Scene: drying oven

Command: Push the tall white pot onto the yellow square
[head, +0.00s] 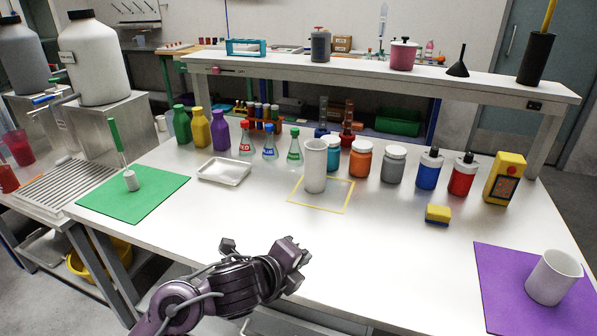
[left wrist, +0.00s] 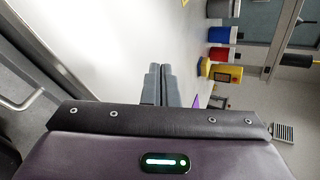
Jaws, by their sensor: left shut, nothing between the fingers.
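The tall white pot (head: 315,166) stands upright on the white table in the head view. Its base is inside the yellow square outline (head: 337,208), toward its back left part; the pot hides some of the far edge. My left gripper (head: 299,252) is near the table's front edge, in front of the square and apart from the pot. In the left wrist view its two fingers (left wrist: 160,84) are together with nothing between them. The pot is not seen in the left wrist view. My right gripper is in neither view.
A white tray (head: 224,171) lies left of the square. Several bottles and jars, including an orange jar (head: 361,158), stand behind it. A yellow sponge (head: 438,214) lies to the right. A shorter white beaker (head: 553,277) stands on a purple mat (head: 500,290). The front middle is clear.

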